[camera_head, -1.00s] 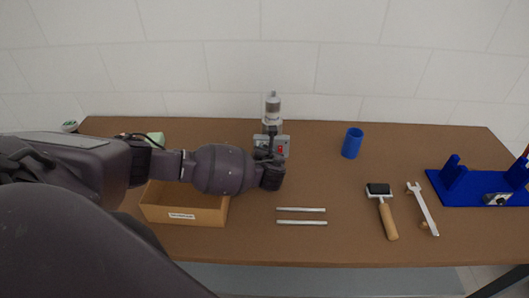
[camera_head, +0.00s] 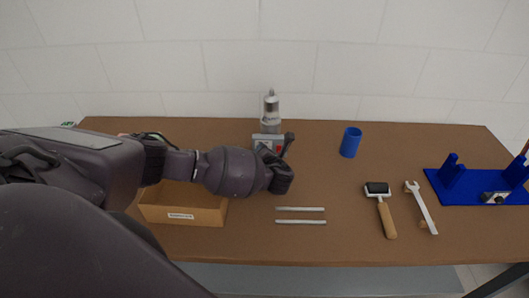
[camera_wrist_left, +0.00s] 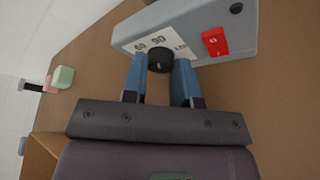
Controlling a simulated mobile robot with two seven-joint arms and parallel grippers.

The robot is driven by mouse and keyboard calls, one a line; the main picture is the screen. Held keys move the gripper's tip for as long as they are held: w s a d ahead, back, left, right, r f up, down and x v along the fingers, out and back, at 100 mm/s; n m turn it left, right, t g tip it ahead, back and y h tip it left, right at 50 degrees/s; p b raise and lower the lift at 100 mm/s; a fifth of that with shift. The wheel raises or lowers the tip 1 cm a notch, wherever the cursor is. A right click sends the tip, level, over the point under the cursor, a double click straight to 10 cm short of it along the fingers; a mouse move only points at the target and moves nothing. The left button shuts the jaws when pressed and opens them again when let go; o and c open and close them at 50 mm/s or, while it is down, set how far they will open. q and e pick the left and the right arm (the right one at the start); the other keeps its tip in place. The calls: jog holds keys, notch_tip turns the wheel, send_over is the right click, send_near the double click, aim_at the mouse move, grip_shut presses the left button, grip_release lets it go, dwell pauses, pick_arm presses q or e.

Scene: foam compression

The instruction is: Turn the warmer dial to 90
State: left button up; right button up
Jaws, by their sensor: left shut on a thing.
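The warmer (camera_head: 268,139) is a grey box with a silver cylinder (camera_head: 270,108) at its back, near the table's rear edge. In the left wrist view its face (camera_wrist_left: 190,35) has a white scale with 60, 90 and a partly hidden third number, and a red switch (camera_wrist_left: 215,41). The black dial (camera_wrist_left: 159,58) sits below the scale. My left gripper (camera_wrist_left: 161,66) has its blue fingers on either side of the dial and is shut on it. The dial's pointer setting cannot be read clearly. My right gripper is not in view.
A cardboard-coloured bin (camera_head: 182,214) stands beneath my left arm. Two metal rods (camera_head: 300,216) lie in front of the warmer. A blue cup (camera_head: 350,142), a roller (camera_head: 382,208), a wrench (camera_head: 421,205) and a blue stand (camera_head: 475,187) are to the right.

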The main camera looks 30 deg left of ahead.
pick_arm(q)
jog(key=o, duration=0.9)
jog(key=v, duration=1)
jog(key=shift+s+d+r, duration=0.1)
jog(key=shift+s+d, duration=0.15)
jog(key=shift+d, duration=0.05)
